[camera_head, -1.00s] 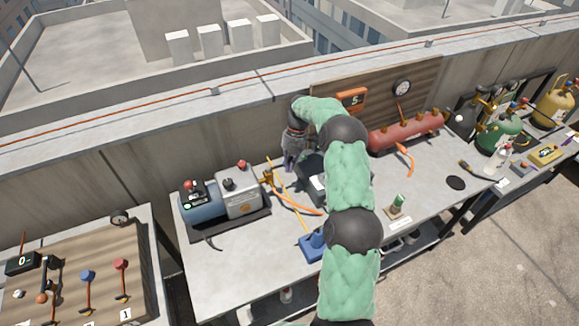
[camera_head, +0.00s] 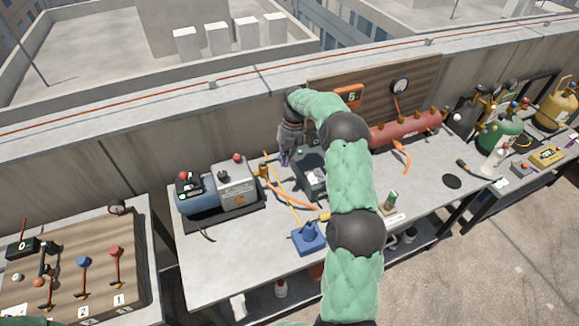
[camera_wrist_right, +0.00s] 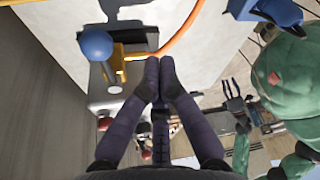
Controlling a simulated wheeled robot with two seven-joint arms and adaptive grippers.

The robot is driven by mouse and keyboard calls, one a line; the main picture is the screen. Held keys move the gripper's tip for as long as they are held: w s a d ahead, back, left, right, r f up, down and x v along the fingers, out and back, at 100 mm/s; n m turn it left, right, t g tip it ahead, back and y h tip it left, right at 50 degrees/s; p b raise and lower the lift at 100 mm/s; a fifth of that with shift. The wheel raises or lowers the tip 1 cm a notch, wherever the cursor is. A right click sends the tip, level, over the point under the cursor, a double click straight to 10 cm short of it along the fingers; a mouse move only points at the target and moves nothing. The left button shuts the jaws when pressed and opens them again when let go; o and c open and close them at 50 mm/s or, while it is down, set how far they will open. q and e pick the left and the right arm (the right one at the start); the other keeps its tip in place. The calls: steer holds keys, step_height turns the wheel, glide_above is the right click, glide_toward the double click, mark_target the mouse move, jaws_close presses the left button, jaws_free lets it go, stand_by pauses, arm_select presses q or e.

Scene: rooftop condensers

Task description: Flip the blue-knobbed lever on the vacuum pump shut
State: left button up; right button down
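The vacuum pump (camera_head: 236,190), a grey box with a blue motor, sits on the middle bench. A brass valve (camera_head: 264,171) is on its right side. The lever's blue ball knob (camera_wrist_right: 96,44) shows in the right wrist view, beside the yellow valve body (camera_wrist_right: 122,64). I cannot make out the knob in the head view. My right gripper (camera_head: 284,160) is just right of the valve. In its wrist view its fingertips (camera_wrist_right: 159,77) meet with nothing between them, apart from the knob. My left gripper (camera_wrist_right: 231,87) shows small in the right wrist view, its fingers apart.
An orange hose (camera_head: 295,203) runs from the valve across the bench. A dark device (camera_head: 311,178) stands right of my right gripper, and a blue block (camera_head: 307,238) lies near the front. A red tank (camera_head: 405,130) stands farther right. The bench in front of the pump is mostly clear.

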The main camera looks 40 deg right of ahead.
step_height(320, 180, up, 6)
steer(key=w, duration=0.1)
steer(key=shift+w+d+p, duration=0.3)
steer(key=shift+w+d, duration=0.05)
steer(key=shift+d, duration=0.05)
